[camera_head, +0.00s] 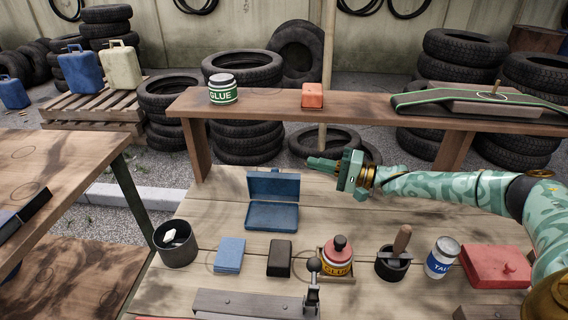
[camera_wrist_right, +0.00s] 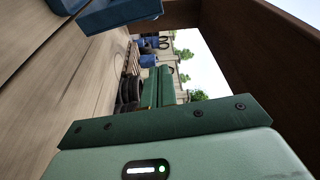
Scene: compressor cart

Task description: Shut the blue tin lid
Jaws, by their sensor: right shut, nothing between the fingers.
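The blue tin stands on the near table with its lid (camera_head: 273,184) raised roughly upright at the back and its shallow base (camera_head: 271,216) open toward me. My right gripper (camera_head: 312,162) reaches in from the right, its fingers pointing left. It is shut and empty, behind and a little right of the raised lid in the picture, apart from it. In the right wrist view, the closed green fingers (camera_wrist_right: 158,88) point away from the camera, and part of the blue tin (camera_wrist_right: 118,12) shows at the top left. My left gripper is not in view.
A raised wooden shelf (camera_head: 270,103) runs behind. Bare planks surround the tin.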

